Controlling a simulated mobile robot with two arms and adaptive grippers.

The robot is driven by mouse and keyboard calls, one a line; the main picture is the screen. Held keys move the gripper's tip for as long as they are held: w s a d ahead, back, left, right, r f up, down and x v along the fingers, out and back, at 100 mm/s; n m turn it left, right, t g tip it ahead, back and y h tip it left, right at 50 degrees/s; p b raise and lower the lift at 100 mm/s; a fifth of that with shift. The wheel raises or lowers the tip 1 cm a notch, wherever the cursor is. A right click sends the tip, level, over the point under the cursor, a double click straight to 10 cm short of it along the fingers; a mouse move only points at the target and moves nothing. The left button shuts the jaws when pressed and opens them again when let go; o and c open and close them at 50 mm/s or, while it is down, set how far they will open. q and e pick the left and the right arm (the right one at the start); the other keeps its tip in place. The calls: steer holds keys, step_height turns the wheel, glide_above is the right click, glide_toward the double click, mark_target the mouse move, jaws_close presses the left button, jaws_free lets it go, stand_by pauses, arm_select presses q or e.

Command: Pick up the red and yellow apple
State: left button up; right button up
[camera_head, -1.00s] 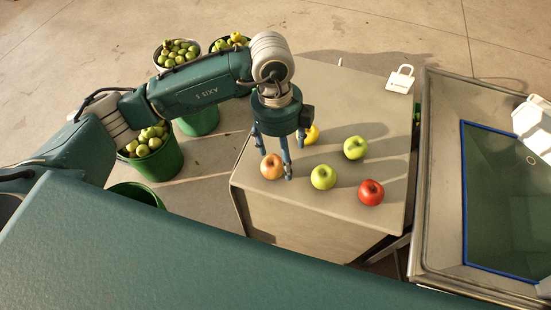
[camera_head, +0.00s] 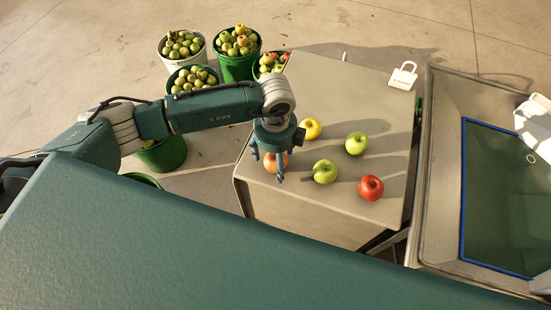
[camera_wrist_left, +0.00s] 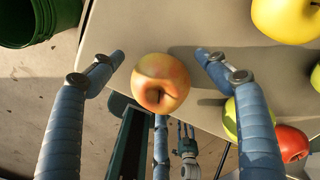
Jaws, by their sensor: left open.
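The red and yellow apple (camera_head: 269,161) sits near the left front edge of the grey table (camera_head: 333,215), partly hidden by my left gripper. In the left wrist view the apple (camera_wrist_left: 160,84) shows whole, stem dimple visible. My left gripper (camera_head: 270,166) is open and comes down over the apple from above. In the wrist view its two side fingers (camera_wrist_left: 160,57) stand on either side of the apple with clear gaps. What seems to be my right gripper (camera_wrist_left: 186,145) shows small at the bottom of the wrist view; its opening is unclear.
A yellow apple (camera_head: 312,128), two green apples (camera_head: 325,171) (camera_head: 356,143) and a red apple (camera_head: 371,187) lie to the right on the table. Several apple buckets (camera_head: 237,65) stand behind to the left. A metal basin (camera_head: 437,180) is at the right.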

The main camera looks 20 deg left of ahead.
arm_select(q)
steer(key=shift+f, duration=0.1)
steer(key=shift+c, duration=0.2)
steer(key=c, duration=1.3)
steer(key=shift+c, duration=0.2)
